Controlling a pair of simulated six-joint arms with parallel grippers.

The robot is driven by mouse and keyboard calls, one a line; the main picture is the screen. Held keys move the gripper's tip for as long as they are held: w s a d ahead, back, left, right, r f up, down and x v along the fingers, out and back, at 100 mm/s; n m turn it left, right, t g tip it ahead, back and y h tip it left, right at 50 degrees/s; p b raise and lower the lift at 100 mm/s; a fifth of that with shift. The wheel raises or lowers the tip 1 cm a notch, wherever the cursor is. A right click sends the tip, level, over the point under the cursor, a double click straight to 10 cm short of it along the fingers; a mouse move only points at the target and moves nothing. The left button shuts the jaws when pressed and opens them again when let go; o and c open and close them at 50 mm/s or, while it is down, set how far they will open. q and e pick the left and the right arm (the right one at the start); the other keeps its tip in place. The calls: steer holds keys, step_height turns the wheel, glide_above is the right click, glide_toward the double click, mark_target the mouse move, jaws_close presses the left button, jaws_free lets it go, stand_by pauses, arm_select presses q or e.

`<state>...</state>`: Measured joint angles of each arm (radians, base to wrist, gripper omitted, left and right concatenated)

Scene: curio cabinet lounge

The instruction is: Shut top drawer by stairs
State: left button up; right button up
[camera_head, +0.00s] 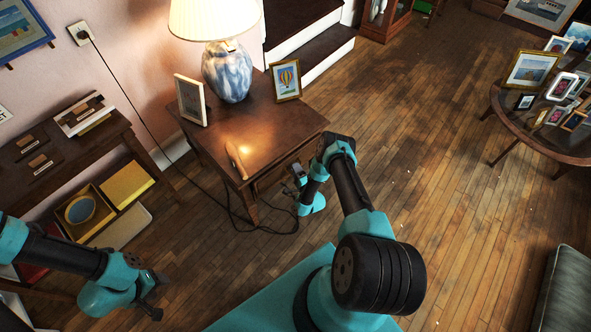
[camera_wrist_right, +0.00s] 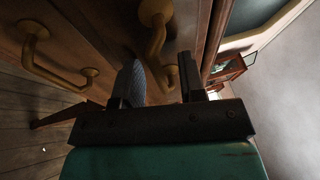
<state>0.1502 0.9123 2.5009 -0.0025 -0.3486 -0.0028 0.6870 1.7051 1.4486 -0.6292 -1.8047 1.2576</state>
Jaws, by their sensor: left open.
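A brown wooden side table (camera_head: 240,128) with drawers stands by the stairs. Its drawer front (camera_head: 272,175) is partly hidden by my right arm, and I cannot tell how far out the top drawer is. In the right wrist view, a brass handle (camera_wrist_right: 156,40) on the nearer drawer front shows just beyond and between the fingers. A second brass handle (camera_wrist_right: 60,72) is on the front at left. My right gripper (camera_wrist_right: 160,70) is open, fingers apart, close to the front. My left gripper (camera_head: 158,297) is open and empty, low at the left, away from the table.
A black cord (camera_head: 255,226) lies on the floor beside the table. A shelf unit (camera_head: 70,150) is at left. Open wood floor (camera_head: 440,150) lies to the right.

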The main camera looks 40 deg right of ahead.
steer(key=shift+w, duration=0.25)
jaws_close()
stand_by(0.4)
